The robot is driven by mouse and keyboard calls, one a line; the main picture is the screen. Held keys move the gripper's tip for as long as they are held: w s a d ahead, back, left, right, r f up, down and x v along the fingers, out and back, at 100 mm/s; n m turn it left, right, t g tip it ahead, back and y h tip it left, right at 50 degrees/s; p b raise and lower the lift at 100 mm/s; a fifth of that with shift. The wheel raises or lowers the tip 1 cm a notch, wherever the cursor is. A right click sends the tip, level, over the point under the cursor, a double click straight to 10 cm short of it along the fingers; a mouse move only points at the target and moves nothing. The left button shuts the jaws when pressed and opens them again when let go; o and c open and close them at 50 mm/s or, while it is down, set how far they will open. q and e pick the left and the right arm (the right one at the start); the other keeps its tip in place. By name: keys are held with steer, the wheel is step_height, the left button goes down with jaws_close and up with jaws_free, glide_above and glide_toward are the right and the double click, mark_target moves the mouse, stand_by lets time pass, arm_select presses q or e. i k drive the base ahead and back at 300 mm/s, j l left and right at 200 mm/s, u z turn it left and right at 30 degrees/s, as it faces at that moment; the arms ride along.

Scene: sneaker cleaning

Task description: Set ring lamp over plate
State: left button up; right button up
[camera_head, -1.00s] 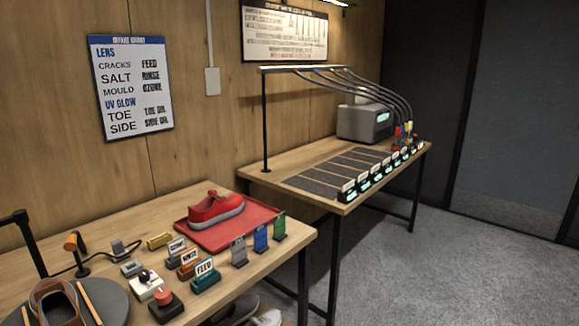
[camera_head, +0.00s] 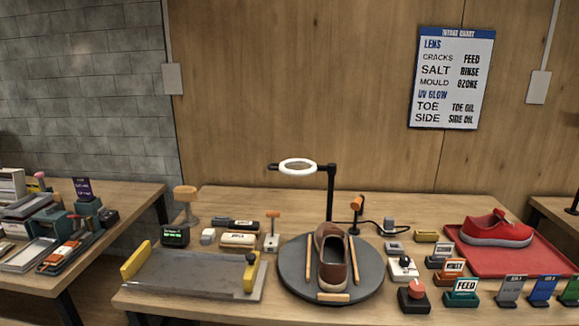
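The ring lamp (camera_head: 298,167) is a white ring on a black arm and post (camera_head: 331,195) that rises from the back of the table. The ring hangs high, behind and to the upper left of the round dark grey plate (camera_head: 292,291). A brown shoe (camera_head: 334,262) lies on the plate between two thin orange-brown rods, with a small tan block at the plate's front. Neither of my grippers is in view.
A flat grey tray (camera_head: 190,277) with yellow ends lies left of the plate. A red tray (camera_head: 487,259) with a red sneaker (camera_head: 496,231) is at the right. Knobs and labelled blocks, including a FEED block (camera_head: 464,287), fill the space between. An intake chart (camera_head: 452,77) hangs on the wall.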

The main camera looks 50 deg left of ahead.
mark_target(331, 168)
steer(key=u, duration=1.7)
steer(key=i+l+u, duration=0.15)
steer(key=l+u, duration=1)
steer(key=l, duration=0.2)
steer(key=l+u, duration=0.4)
